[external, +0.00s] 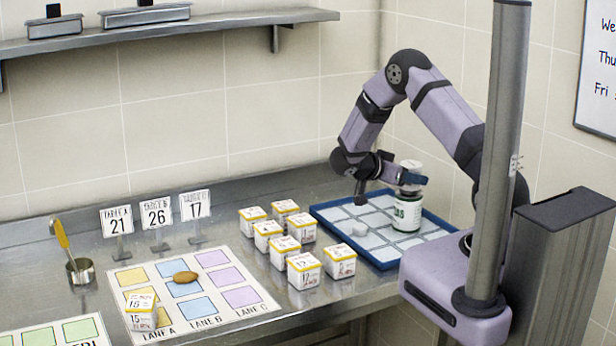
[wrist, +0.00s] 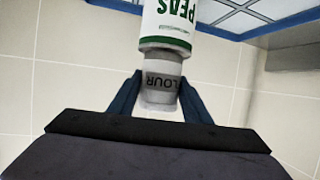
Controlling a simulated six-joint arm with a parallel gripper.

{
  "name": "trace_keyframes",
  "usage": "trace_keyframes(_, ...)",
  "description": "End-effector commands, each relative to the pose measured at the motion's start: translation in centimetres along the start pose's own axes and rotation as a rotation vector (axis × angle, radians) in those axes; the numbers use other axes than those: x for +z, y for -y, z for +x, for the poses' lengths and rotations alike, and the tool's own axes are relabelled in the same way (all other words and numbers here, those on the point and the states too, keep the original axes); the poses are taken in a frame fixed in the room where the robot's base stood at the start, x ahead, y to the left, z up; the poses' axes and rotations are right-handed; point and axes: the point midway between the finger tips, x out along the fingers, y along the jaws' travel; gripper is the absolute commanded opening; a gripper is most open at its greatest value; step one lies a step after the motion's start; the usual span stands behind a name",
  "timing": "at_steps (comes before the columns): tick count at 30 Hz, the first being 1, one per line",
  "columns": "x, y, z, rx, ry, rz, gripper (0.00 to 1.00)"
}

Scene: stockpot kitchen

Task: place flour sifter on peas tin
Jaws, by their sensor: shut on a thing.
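The peas tin (external: 407,213), white with a green band and lettering, stands upright on the blue-rimmed tray (external: 322,215). It also shows inverted at the top of the wrist view (wrist: 180,28). The flour sifter (external: 411,166), a small pale cylinder with a grey band reading "LOUR", is directly over the tin's top. In the wrist view the sifter (wrist: 160,80) meets the tin's end with no clear gap; whether it bears weight I cannot tell. My gripper (wrist: 160,84) is shut on the sifter, one blue finger on each side. In the external view my gripper (external: 410,180) partly hides it.
Several numbered boxes (external: 304,270) stand left of the tray. Further left are a lane sheet (external: 262,303) with a brown oval object (external: 185,277), number signs (external: 156,215) and a metal cup (external: 80,271).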

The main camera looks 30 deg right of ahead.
Motion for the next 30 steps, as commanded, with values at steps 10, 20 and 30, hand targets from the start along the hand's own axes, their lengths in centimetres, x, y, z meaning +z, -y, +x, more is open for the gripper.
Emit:
trace_keyframes(10,0.0,0.0,0.0,0.0,0.0,0.0,0.63)
trace_keyframes(20,-0.1,0.1,-1.6,-0.003,-0.001,0.0,0.63)
trace_keyframes(30,0.1,0.1,-7.5,-0.005,0.0,0.001,0.63)
